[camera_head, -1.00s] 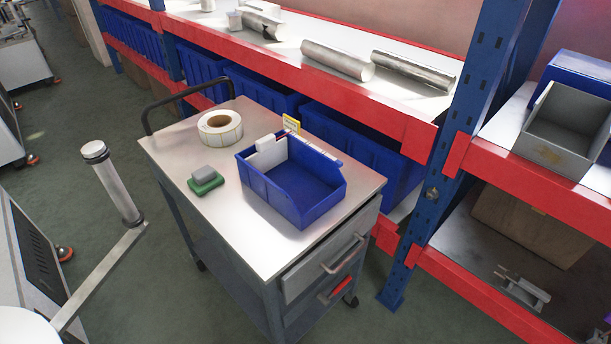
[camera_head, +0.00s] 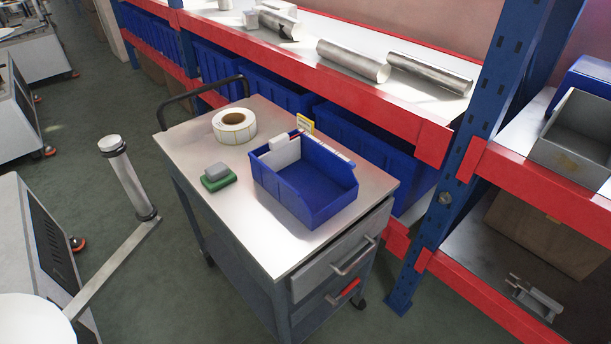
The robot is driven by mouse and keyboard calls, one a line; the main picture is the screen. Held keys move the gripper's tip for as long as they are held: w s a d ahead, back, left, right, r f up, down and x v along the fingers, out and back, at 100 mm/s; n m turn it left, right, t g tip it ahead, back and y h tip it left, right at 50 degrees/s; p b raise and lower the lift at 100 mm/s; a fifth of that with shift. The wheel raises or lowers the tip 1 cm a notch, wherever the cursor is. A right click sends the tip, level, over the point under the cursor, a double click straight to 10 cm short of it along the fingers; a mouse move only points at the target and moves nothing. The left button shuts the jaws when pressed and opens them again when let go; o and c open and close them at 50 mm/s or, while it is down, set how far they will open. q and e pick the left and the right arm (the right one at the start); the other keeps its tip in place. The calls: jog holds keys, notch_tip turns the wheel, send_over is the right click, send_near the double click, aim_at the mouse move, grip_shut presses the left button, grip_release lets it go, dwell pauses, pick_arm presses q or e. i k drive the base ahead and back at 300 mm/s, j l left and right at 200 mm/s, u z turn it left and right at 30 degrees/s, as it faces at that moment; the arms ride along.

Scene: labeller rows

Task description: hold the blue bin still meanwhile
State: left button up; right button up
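The blue bin (camera_head: 306,206) stands upright on the top of a grey trolley (camera_head: 262,248). It is open at the top and looks empty inside apart from a white piece (camera_head: 281,153) at its back left edge. A yellow tag (camera_head: 305,124) stands at its back rim. Neither of my grippers shows in the head view, and nothing is touching the bin.
On the trolley top are a label roll (camera_head: 234,126) and a green and grey block (camera_head: 218,177). A black handle (camera_head: 203,97) rises at the trolley's far end. A shelf with red beams (camera_head: 337,92) runs behind it, with a blue upright (camera_head: 443,195) at right.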

aim_at(284, 151)
jog(key=i+l, duration=0.3)
jog(key=l, duration=0.15)
jog(key=i+l, duration=0.3)
jog(key=l, duration=0.15)
jog(key=i+l+u, duration=0.15)
jog(key=u, duration=0.3)
jog(key=i+l+u, duration=0.1)
jog(key=l+u, duration=0.55)
jog(key=u, duration=0.2)
jog(key=k+j+u, duration=0.1)
jog(key=k+j, duration=0.25)
